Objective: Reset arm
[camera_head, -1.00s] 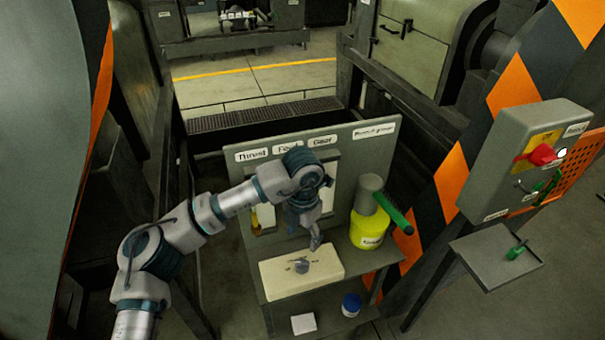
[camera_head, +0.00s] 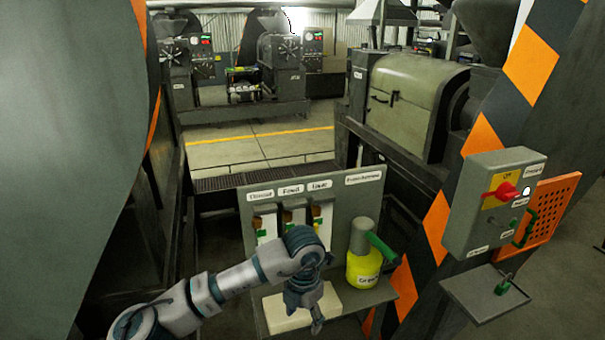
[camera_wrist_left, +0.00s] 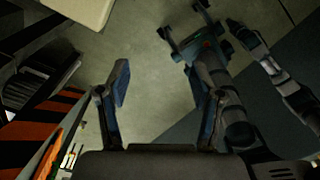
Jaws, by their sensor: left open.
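My left arm comes in from the lower left of the head view and bends down at the wrist. My left gripper (camera_head: 313,318) is over the right part of a pale block on the shelf; whether it touches the block cannot be told. In the left wrist view the left gripper (camera_wrist_left: 163,95) is open, with two blue-grey fingers wide apart and bare floor between them. The pale block (camera_head: 283,316) is partly hidden behind the gripper. My right gripper cannot be made out.
A labelled grey panel (camera_head: 344,202) stands behind the shelf (camera_head: 403,284). A control box (camera_head: 492,205) with a red switch is further right, above a small tray (camera_head: 470,297).

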